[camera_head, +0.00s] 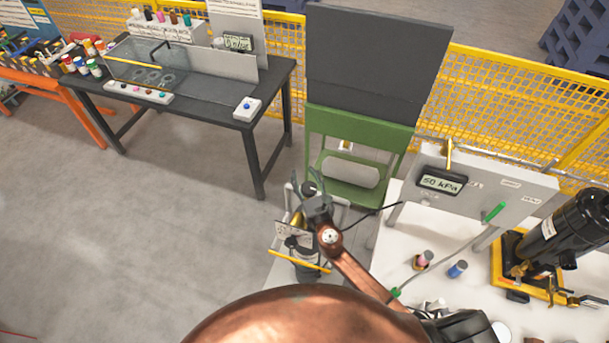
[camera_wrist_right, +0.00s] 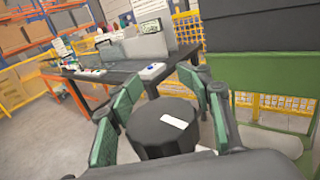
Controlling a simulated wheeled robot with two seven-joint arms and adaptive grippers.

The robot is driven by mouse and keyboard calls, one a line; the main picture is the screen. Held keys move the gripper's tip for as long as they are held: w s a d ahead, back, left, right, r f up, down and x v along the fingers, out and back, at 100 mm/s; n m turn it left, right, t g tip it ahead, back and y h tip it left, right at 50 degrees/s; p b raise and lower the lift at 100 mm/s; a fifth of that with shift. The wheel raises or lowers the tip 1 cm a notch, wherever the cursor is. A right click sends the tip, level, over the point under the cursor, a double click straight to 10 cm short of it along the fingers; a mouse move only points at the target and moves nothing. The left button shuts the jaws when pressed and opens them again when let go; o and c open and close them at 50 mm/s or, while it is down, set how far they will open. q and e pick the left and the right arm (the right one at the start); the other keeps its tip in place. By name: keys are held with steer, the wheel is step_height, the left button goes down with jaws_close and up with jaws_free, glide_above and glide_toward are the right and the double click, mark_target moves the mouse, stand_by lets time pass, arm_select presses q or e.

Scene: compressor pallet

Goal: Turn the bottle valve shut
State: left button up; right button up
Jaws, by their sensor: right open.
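The bottle valve's black round knob (camera_wrist_right: 160,128) with a white mark on top fills the lower middle of the right wrist view. My right gripper (camera_wrist_right: 165,100) is open, with green-padded fingers on both sides of the knob; I cannot tell whether they touch it. In the head view my right gripper (camera_head: 309,182) is over the small stand, with the dark knob (camera_head: 309,188) between its fingers. The bottle below is mostly hidden by my gripper and arm; a label plate (camera_head: 292,231) and a yellow bar (camera_head: 299,262) show there. My left gripper is not in view.
A white table (camera_head: 395,270) at right holds a panel reading 50 kPa (camera_head: 442,183), a black compressor (camera_head: 568,235) and small pink and blue-capped items. A green frame with a dark panel (camera_head: 375,60) stands behind the bottle. A dark workbench (camera_head: 200,105) is at upper left. Floor at left is clear.

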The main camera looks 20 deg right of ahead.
step_height(320, 180, up, 10)
stand_by(0.6)
steer(key=shift+r, duration=0.1)
